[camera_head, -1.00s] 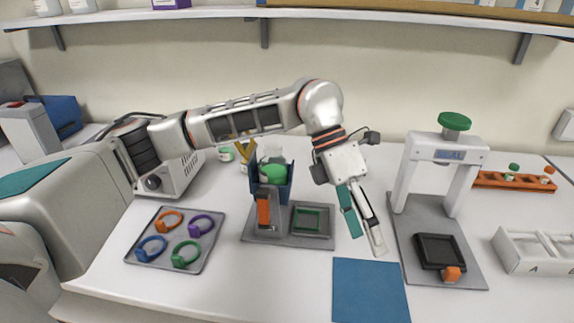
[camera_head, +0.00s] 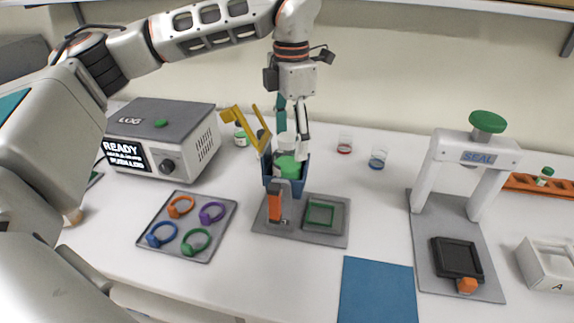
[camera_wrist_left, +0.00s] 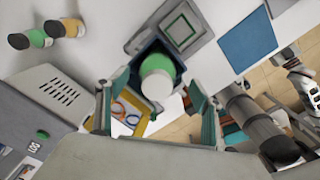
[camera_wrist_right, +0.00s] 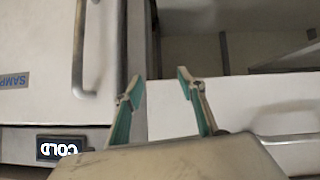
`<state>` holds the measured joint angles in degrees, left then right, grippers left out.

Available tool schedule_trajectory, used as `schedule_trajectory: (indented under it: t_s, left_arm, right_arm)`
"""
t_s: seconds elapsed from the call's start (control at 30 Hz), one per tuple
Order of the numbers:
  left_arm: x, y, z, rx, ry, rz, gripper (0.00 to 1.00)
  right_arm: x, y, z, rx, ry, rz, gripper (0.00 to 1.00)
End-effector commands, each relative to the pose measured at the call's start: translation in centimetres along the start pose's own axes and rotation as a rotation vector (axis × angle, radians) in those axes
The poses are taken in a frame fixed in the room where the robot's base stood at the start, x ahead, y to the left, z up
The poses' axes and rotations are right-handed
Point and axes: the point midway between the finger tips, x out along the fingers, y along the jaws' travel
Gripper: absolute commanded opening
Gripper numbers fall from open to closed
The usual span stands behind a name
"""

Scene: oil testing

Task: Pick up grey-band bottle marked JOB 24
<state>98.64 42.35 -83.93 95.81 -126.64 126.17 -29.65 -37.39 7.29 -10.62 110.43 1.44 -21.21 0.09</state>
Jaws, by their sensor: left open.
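A white-topped bottle with a wide green part (camera_head: 288,165) stands upright in a blue holder (camera_head: 300,186) on a grey base plate. My left gripper (camera_head: 291,128) points down just above it, jaws open. In the left wrist view, the white top and green part (camera_wrist_left: 157,76) lie between its spread fingers (camera_wrist_left: 158,90), apart from both. I cannot make out any grey band or a JOB 24 mark on any bottle. My right gripper (camera_wrist_right: 160,92) is open and empty, facing a white cabinet.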

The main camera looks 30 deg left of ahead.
Motion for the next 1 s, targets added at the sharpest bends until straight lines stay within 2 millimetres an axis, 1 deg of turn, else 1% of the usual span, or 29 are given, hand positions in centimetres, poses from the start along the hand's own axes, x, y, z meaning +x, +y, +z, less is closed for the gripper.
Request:
schedule_trajectory:
  t_s: [0.33, 0.47, 0.67, 0.77, 0.8, 0.87, 0.9, 0.93, 0.97, 1.0]
  left_arm:
    - [4.2, 0.2, -0.3, -0.001, 0.001, -0.003, 0.67]
    - [4.8, 0.2, -0.2, -0.001, -0.002, 0.0, 0.67]
    - [4.9, 0.3, -0.2, -0.001, -0.002, 0.0, 0.67]
    - [4.9, 0.2, -0.2, -0.001, -0.002, 0.0, 0.44]
    - [4.9, 0.2, -0.2, -0.001, -0.002, 0.0, 0.33]
    - [4.9, 0.2, -0.2, -0.001, -0.002, 0.0, 0.18]
    - [4.9, 0.2, -0.2, -0.001, -0.002, 0.0, 0.13]
    - [4.8, 0.3, -0.2, -0.001, -0.003, 0.0, 0.13]
    - [4.8, 0.3, -0.2, -0.001, -0.003, 0.0, 0.08]
    - [4.8, 0.3, -0.2, -0.001, -0.003, 0.0, 0.08]
  right_arm:
    - [-0.4, 0.4, 0.5, 0.004, -0.02, 0.008, 0.4]
    - [-0.4, 0.5, 0.5, 0.004, -0.022, 0.01, 0.4]
    - [-0.4, 0.6, 0.6, 0.004, -0.022, 0.01, 0.4]
    - [-0.4, 0.6, 0.6, 0.004, -0.022, 0.01, 0.4]
    - [-0.4, 0.6, 0.6, 0.004, -0.022, 0.01, 0.4]
    - [-0.4, 0.6, 0.6, 0.004, -0.022, 0.01, 0.4]
    - [-0.4, 0.6, 0.6, 0.004, -0.022, 0.01, 0.4]
    - [-0.4, 0.6, 0.6, 0.004, -0.022, 0.01, 0.4]
    - [-0.4, 0.6, 0.6, 0.004, -0.022, 0.01, 0.4]
    - [-0.4, 0.6, 0.6, 0.004, -0.022, 0.01, 0.4]
